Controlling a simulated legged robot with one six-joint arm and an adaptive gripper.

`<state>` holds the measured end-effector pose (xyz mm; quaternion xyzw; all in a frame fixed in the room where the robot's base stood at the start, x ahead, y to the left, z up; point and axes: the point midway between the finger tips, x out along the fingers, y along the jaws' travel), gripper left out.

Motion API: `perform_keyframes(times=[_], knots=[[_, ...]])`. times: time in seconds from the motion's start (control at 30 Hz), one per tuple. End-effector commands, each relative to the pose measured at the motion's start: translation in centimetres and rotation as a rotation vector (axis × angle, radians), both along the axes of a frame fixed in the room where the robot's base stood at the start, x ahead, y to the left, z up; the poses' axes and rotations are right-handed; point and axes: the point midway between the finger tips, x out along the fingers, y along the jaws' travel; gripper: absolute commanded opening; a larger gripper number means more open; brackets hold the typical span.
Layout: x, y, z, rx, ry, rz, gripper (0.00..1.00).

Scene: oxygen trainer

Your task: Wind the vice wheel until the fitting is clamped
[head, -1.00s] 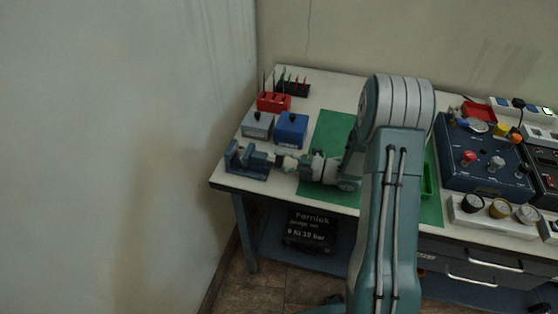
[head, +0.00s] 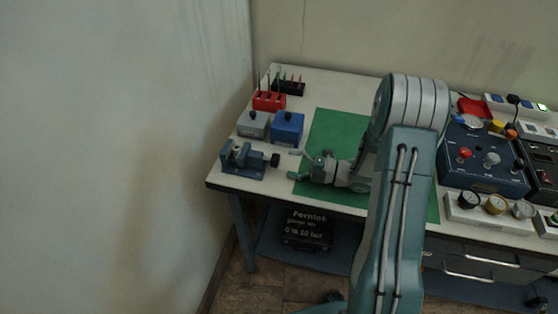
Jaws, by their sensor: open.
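The blue vice (head: 236,168) stands at the left front corner of the bench. Its dark wheel (head: 275,160) sticks out on the right side of the vice. My gripper (head: 294,164) is just to the right of the wheel and faces it. Its two fingers are spread apart and empty, with a small gap between them and the wheel. A small greyish shape (head: 240,154) shows at the jaws of the vice; it is too small to tell whether it is the fitting or how tightly it is held.
A blue box (head: 288,127) and a grey box (head: 253,125) stand behind the vice, with a red tool holder (head: 269,101) further back. A green mat (head: 335,126) lies under my arm. A blue panel (head: 480,178) and several gauges stand at the right. A wall closes the left.

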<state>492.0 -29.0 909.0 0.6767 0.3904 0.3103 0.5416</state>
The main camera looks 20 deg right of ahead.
Motion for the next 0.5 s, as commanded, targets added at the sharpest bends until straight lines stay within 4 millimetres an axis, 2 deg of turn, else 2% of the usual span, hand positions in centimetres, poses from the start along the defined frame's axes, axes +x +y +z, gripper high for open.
perform_keyframes(times=[0.03,0.2,0.5], knots=[[-0.4,-0.9,0.0,0.001,0.001,-0.004,0.92],[-1.4,-2.6,-0.1,0.001,0.001,-0.002,0.92],[-1.6,-3.0,-0.1,0.001,0.002,0.0,0.92]])
